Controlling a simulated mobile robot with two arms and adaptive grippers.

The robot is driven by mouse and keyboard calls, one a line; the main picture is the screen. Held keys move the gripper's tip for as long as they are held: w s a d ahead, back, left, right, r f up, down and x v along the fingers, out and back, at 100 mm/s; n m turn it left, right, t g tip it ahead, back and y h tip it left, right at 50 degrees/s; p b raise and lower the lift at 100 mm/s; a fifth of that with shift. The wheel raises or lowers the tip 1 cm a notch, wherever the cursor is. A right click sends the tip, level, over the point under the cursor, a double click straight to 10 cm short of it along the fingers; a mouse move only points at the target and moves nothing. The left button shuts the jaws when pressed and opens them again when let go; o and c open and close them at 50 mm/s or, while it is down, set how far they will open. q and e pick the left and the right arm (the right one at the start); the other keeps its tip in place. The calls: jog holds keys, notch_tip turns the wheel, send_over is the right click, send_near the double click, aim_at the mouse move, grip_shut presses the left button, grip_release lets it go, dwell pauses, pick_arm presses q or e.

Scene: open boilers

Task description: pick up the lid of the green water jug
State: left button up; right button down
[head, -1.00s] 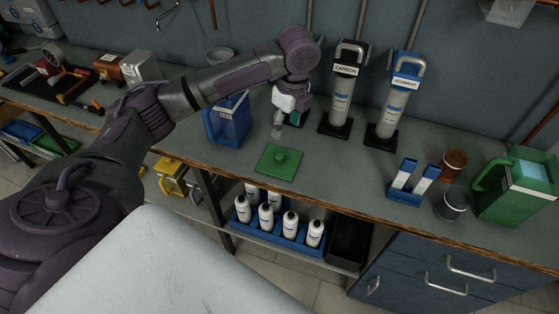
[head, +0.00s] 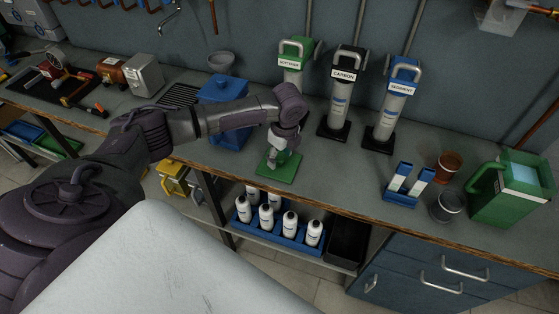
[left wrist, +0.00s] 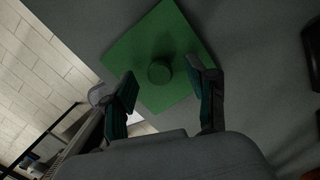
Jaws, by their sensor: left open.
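The green lid (head: 290,172) is a flat square plate with a round knob, lying on the grey bench top near its front edge. In the left wrist view the lid (left wrist: 150,40) is tilted to a diamond, its knob between and beyond my fingers. My left gripper (head: 273,162) is over the lid and partly hides it. Its two fingers are apart in the left wrist view (left wrist: 160,68), with nothing held; I cannot tell their exact height above the knob. The green water jug (head: 513,190) stands uncovered at the right, pale blue water visible inside. My right gripper is not in view.
A blue jug (head: 226,123) stands left of the lid. Green (head: 291,68), black (head: 340,105) and blue (head: 393,105) filter cartridges stand behind. A blue test holder (head: 408,188) and two cups are right. Bench space right of the lid is clear.

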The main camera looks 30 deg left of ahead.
pick_arm(q)
jog(key=shift+a+f, duration=0.1)
jog(key=shift+f, duration=0.5)
jog(key=c, duration=1)
jog(key=shift+c, duration=0.3)
jog(key=shift+r, duration=0.15)
